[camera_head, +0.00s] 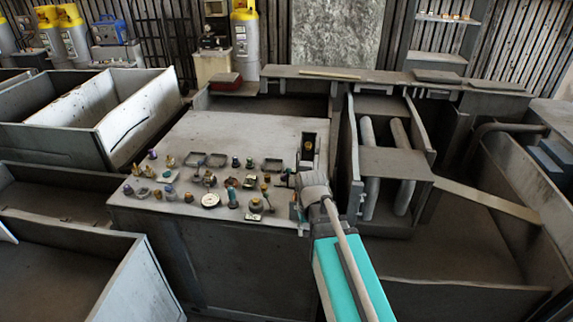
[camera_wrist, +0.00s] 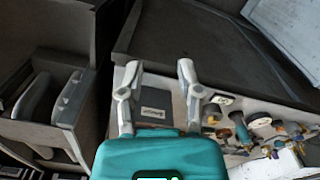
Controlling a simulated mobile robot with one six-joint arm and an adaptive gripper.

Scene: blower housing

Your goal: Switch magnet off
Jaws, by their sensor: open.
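My gripper (camera_wrist: 160,71) shows in the wrist view with its two pale fingers apart, open and holding nothing. Between and behind the fingers is a dark grey box with a small pale label (camera_wrist: 154,98); I cannot tell whether it touches them. No magnet or switch is clearly marked, and I cannot tell whether this box is the magnet. In the head view, my gripper (camera_head: 300,190) is at the right front corner of the grey bench top (camera_head: 235,130), partly hidden by my wrist. An upright dark holder (camera_head: 308,143) stands just behind it.
Several small valves, gauges and fittings (camera_head: 210,200) crowd the front of the bench top; its back is clear. Right of the bench is an open frame with thick grey pipes (camera_head: 368,160). Open metal bins (camera_head: 95,115) stand at left.

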